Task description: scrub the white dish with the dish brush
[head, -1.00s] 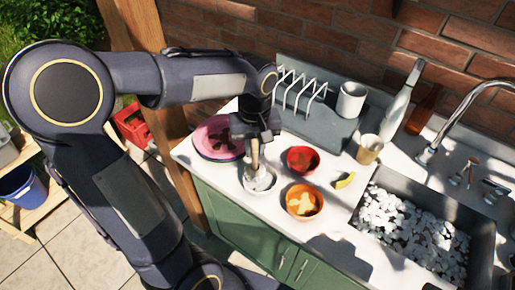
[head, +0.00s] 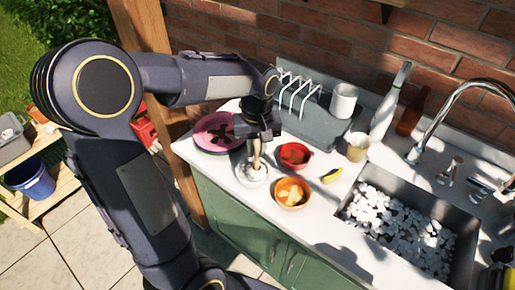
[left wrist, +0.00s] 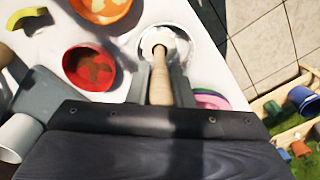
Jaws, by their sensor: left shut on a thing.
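The white dish (head: 251,176) stands on the counter near its front edge, to the left of the orange bowl. My left gripper (head: 256,140) is above it, shut on the wooden handle of the dish brush (head: 256,158). The brush points down and its head is in the dish. In the left wrist view the brush handle (left wrist: 159,85) runs between the fingers toward the white dish (left wrist: 187,32). The bristles are mostly hidden, so I cannot tell how firmly they touch. My right gripper does not show.
A red bowl (head: 294,156) and an orange bowl (head: 291,193) stand close on the right. Pink and green plates (head: 208,134) are at the left. A dish rack (head: 300,95), white mug (head: 343,100) and tan cup (head: 358,147) are behind.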

